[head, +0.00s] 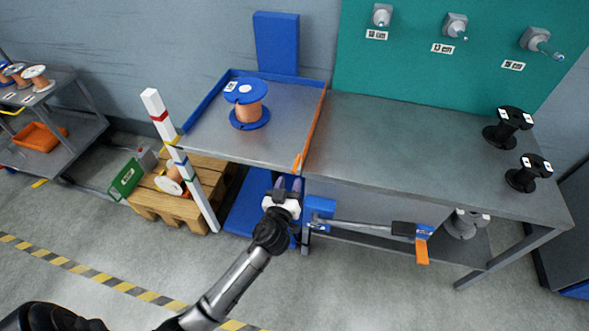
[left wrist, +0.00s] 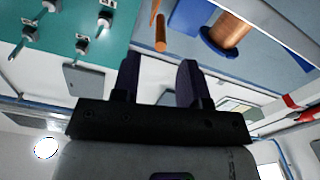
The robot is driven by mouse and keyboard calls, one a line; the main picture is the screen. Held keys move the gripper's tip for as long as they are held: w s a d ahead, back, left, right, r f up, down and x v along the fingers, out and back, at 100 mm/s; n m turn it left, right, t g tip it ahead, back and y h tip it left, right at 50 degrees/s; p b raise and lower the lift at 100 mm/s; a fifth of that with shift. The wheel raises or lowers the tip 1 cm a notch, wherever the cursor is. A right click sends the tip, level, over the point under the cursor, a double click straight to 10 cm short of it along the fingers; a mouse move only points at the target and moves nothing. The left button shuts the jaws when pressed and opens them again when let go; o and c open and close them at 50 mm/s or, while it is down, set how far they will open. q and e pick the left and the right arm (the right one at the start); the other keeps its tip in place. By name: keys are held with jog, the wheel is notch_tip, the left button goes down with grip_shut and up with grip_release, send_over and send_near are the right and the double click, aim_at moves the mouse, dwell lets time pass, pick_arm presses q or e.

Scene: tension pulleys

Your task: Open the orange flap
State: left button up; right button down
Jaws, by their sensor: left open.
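The orange flap (head: 314,128) is a thin upright strip along the right edge of the blue-rimmed metal tray (head: 205,148). Its orange handle (head: 298,162) is at the near end, and the handle also shows in the left wrist view (left wrist: 160,32). My left gripper (head: 289,183) is just in front of and below the handle. Its two dark fingers (left wrist: 160,62) are apart with nothing between them, and the handle appears beyond their tips. I cannot tell whether they touch it. My right gripper is not in view.
A blue spool with copper wire (head: 249,104) stands on the tray. A grey bench (head: 420,150) adjoins on the right, with black spools (head: 513,122) at its far end. A lever with an orange end (head: 422,250) juts out below the bench. A striped post (head: 183,165) stands left.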

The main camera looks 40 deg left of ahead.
aim_at(294, 168)
pick_arm(q)
jog(key=shift+b+x, duration=0.4)
jog(key=shift+x, duration=2.75)
jog(key=shift+c, duration=0.2)
grip_shut()
